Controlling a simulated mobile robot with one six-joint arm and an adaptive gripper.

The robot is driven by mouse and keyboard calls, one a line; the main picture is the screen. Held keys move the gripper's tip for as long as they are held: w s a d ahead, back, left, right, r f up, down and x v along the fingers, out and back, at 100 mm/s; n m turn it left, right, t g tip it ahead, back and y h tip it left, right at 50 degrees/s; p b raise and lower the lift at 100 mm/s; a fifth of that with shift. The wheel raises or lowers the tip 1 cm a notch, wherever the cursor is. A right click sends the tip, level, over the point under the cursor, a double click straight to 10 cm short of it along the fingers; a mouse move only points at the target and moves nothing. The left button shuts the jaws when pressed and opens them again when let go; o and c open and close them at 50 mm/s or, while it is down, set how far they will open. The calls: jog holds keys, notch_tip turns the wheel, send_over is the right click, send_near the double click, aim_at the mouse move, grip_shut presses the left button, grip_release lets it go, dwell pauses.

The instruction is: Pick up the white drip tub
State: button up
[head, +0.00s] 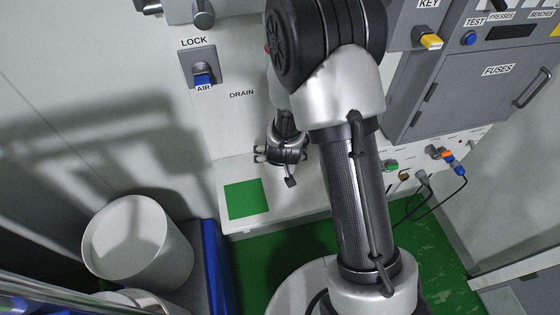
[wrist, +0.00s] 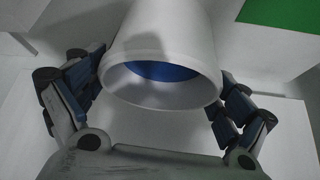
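A white tub (wrist: 160,90) with a round rim and blue inside is in the upper middle of the wrist view. Its mouth faces the camera. My gripper (wrist: 163,80) has its blue-padded fingers wide apart, one on each side of the tub. Both fingers are very near its wall; I cannot tell whether they touch it or grip it. In the head view my gripper (head: 280,155) is low over the white ledge, right of a green square. I cannot make out the tub between the fingers there.
The green square (head: 245,200) marks the white ledge (head: 285,210); green also shows in the wrist view (wrist: 280,12). A large white cylinder (head: 140,245) stands at lower left beside a blue side (head: 215,265). A grey panel with FUSES box (head: 480,85) and cables is at right.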

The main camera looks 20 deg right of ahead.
jog(key=c, duration=0.8)
jog(key=shift+o, duration=0.2)
jog(key=shift+s+a+r, duration=0.1)
jog(key=shift+s+r, duration=0.25)
jog(key=shift+r, duration=0.1)
jog(key=s+a+r+p, duration=0.1)
jog(key=s+r+p, duration=0.4)
jog(key=s+p, duration=0.2)
jog(key=shift+s+a+r, duration=0.2)
jog(key=shift+s+a, duration=0.05)
jog(key=shift+s, duration=0.5)
